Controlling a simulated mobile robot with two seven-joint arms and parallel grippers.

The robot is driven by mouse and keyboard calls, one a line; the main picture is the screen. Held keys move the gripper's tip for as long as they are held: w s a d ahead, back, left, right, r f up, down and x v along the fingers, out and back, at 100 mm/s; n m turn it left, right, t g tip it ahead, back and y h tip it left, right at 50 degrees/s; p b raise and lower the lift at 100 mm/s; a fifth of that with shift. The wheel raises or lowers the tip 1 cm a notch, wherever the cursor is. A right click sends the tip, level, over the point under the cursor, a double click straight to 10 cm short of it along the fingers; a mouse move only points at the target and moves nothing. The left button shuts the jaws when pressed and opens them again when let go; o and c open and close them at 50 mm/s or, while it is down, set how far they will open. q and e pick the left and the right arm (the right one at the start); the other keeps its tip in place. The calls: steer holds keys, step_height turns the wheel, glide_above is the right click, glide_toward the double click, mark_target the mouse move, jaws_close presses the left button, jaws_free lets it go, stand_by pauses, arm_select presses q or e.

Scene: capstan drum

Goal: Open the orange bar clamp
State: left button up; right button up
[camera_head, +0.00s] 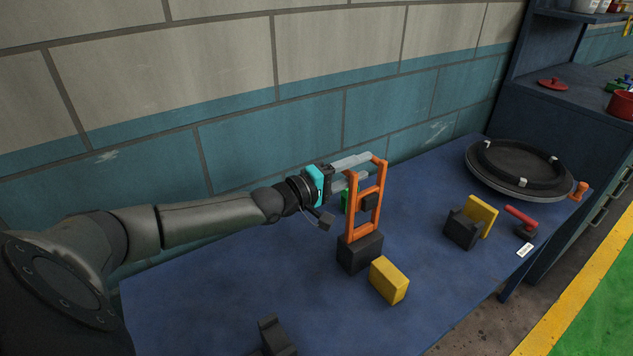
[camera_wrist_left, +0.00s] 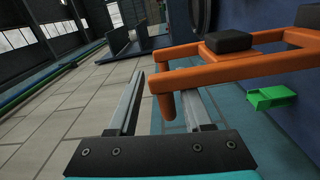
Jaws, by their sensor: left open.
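The orange bar clamp (camera_head: 350,215) stands upright on a dark block (camera_head: 360,254) on the blue table, with a black pad (camera_head: 370,202) on its frame. My left gripper (camera_head: 369,167) reaches in from the left at the clamp's top. Its two grey fingers are open and apart. In the left wrist view the clamp (camera_wrist_left: 240,68) comes in from the right. Its end with a downward peg sits between the open fingers (camera_wrist_left: 160,82), and its bar crosses in front of the right finger. Whether a finger touches it I cannot tell. My right gripper is not in view.
A yellow block (camera_head: 389,281) lies in front of the dark block. A green piece (camera_head: 345,200) is behind the clamp. A round drum (camera_head: 513,184), a yellow-and-black piece (camera_head: 480,215) and a red-handled item (camera_head: 520,216) are at the right. A dark notched piece (camera_head: 275,338) stands near the front edge.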

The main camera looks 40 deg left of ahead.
arm_select(q)
steer(key=p+v, duration=0.3)
steer(key=v, duration=1)
steer(key=shift+s, duration=0.25)
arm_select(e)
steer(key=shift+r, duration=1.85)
arm_select(q)
steer(key=shift+a+r, duration=0.1)
